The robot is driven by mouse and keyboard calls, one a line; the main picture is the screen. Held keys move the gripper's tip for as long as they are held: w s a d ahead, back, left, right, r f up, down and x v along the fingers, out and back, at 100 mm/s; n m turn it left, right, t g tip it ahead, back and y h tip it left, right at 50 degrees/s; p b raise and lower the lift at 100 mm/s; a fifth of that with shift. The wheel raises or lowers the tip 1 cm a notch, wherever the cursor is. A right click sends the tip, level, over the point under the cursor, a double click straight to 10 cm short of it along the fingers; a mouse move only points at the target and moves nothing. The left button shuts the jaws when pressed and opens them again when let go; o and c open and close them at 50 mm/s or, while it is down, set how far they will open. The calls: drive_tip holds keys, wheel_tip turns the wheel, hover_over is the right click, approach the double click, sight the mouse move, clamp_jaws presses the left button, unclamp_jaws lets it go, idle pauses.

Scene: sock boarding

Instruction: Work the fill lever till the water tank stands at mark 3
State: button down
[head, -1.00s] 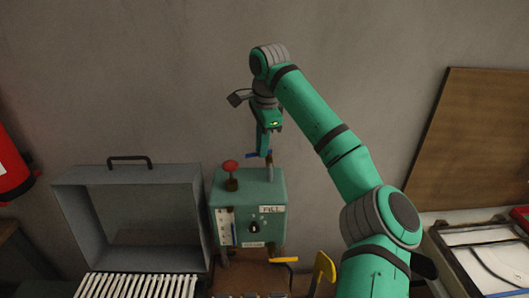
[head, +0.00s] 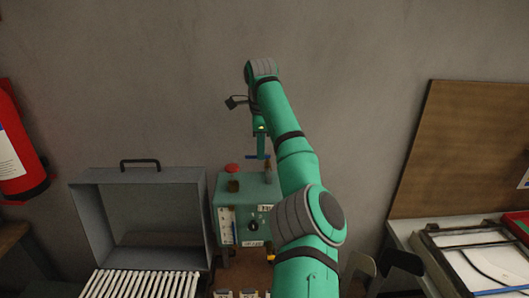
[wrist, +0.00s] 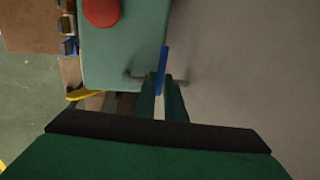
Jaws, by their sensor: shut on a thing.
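A teal tank box (head: 240,190) stands on a bench. A red knob (head: 232,169) is on its top and a narrow gauge strip (head: 227,226) is on its front; its level and marks are too small to read. A blue-handled lever (head: 252,157) rises from the box's right side. My gripper (head: 262,155) comes down from above and is shut on the lever's blue handle. In the wrist view the blue handle (wrist: 162,68) runs between my fingers (wrist: 163,88), beside the box's edge. My arm hides part of the box's front right and its label.
A grey open-fronted case (head: 140,205) stands left of the box, with a rack of white strips (head: 142,284) before it. A yellow handle (wrist: 85,93) juts out low on the box. A red extinguisher (head: 18,150) hangs far left. A board (head: 462,150) leans at right behind a tray.

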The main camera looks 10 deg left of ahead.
drive_tip(key=shift+w+d, duration=0.1)
drive_tip(key=shift+d, duration=0.2)
drive_tip(key=shift+a+f, duration=0.1)
drive_tip(key=shift+a, duration=0.05)
drive_tip(key=c, duration=1.8)
unclamp_jaws()
drive_tip(key=shift+f, duration=0.1)
drive_tip(key=shift+a, duration=0.1)
drive_tip(key=r, duration=0.3)
drive_tip(key=s+r, duration=0.1)
drive_tip(key=r, duration=0.3)
drive_tip(key=s+r, duration=0.1)
drive_tip(key=r, duration=0.2)
drive_tip(key=shift+s+d+r, duration=0.1)
drive_tip(key=shift+d+r, duration=0.2)
drive_tip(key=shift+r, duration=0.05)
